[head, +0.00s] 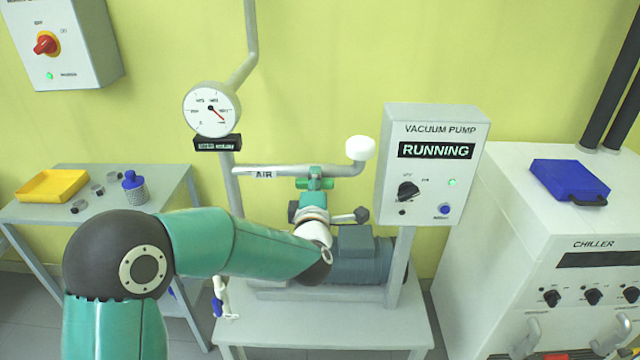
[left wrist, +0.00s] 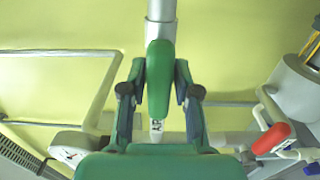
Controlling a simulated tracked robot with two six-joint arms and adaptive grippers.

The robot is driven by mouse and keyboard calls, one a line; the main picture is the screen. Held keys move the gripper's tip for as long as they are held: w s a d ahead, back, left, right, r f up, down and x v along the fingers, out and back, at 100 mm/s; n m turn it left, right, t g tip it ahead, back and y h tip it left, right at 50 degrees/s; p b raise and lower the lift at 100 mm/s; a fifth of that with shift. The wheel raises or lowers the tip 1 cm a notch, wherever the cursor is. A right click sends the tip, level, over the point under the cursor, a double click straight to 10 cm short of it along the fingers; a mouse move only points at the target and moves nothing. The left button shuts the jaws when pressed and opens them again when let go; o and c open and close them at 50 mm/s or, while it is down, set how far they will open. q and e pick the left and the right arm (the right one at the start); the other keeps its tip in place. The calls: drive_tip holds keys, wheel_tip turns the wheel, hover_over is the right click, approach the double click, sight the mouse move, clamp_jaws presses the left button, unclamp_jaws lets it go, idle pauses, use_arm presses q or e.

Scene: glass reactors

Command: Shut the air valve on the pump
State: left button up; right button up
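The vacuum pump's control box (head: 432,165) shows RUNNING. A grey pipe marked AIR (head: 264,175) runs in front of the wall, with a white round end (head: 360,148). The green valve lever (left wrist: 160,80) lies between my left gripper's fingers (left wrist: 160,95) in the left wrist view, and both fingertips appear to press on its sides. In the head view my left gripper (head: 315,186) is at the pipe, and my wrist hides much of the valve. My right gripper is not in view.
A gauge (head: 211,109) stands left of the pipe. The blue-grey pump motor (head: 362,256) sits on a table (head: 330,329) below. A chiller (head: 575,225) stands right. A side table (head: 165,179) at left holds a yellow tray (head: 52,186) and a blue-capped bottle (head: 135,187).

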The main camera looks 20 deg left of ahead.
use_arm(q)
clamp_jaws()
drive_tip(key=shift+d+f, duration=0.1)
drive_tip(key=shift+d, duration=0.1)
drive_tip(key=shift+a, duration=0.1)
drive_tip(key=shift+m+b, duration=0.4)
drive_tip(key=m+b, duration=0.1)
drive_tip(key=m, duration=0.1)
drive_tip(key=shift+a+f+m+b, duration=0.1)
drive_tip(key=shift+m+b, duration=0.25)
drive_tip(key=shift+m, duration=0.05)
drive_tip(key=m+b, duration=0.1)
drive_tip(key=m, duration=0.2)
drive_tip(key=shift+m, duration=0.3)
drive_tip(key=m, duration=0.4)
drive_tip(key=shift+r, duration=0.25)
drive_tip(key=m, duration=0.2)
drive_tip(key=m+p, duration=0.1)
drive_tip(key=m, duration=0.3)
drive_tip(key=shift+a+r+p, duration=0.1)
drive_tip(key=shift+r+p, duration=0.15)
drive_tip(key=shift+p, duration=0.05)
drive_tip(key=shift+m, duration=0.5)
